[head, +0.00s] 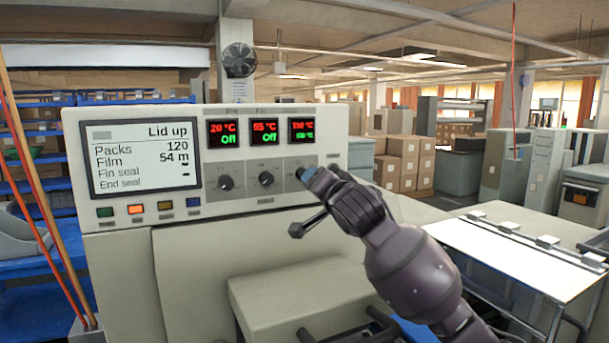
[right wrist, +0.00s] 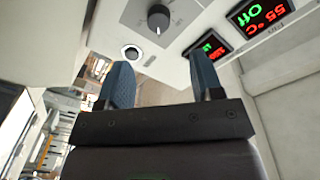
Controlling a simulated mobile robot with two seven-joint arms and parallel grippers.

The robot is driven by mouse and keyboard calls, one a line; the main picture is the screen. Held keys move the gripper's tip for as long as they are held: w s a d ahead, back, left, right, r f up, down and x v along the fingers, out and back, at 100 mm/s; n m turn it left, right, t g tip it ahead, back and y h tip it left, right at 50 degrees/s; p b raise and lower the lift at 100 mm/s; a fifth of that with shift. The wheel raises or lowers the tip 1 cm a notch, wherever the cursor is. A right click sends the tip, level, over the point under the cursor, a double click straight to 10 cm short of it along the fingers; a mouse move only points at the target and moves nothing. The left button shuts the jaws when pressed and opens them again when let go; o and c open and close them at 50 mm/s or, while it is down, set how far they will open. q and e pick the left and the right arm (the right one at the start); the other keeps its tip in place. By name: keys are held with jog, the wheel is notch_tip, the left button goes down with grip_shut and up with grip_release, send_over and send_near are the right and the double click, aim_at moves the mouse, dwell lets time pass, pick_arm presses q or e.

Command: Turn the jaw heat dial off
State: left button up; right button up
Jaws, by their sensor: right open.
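The wrapper's control panel (head: 245,160) carries three dark dials in a row under three displays. The left dial (head: 225,182) and middle dial (head: 266,178) sit under displays reading 20 °C Off and 55 °C Off. The right-hand display (head: 302,131) shows a red figure above a green line, too small to read surely. The dial below it is mostly hidden by my right gripper (head: 318,173) in the head view. In the right wrist view this dial (right wrist: 158,20) shows beyond the open, blue-tipped fingers (right wrist: 164,82), not between them. Dial labels are unreadable. My left gripper is out of view.
A round button (right wrist: 131,52) sits beside the dial. A status screen (head: 140,155) reading "Lid up" and several coloured buttons (head: 135,209) are at the panel's left. A dark bar with a knobbed end (head: 297,230) shows below my gripper. A white-topped table (head: 515,255) stands at right.

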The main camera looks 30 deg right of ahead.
jog(key=w+d+p, duration=0.1)
jog(key=w+p, duration=0.1)
jog(key=w, duration=0.7)
jog(key=shift+w+d, duration=0.15)
jog(key=shift+w, duration=0.05)
jog(key=c, duration=0.9)
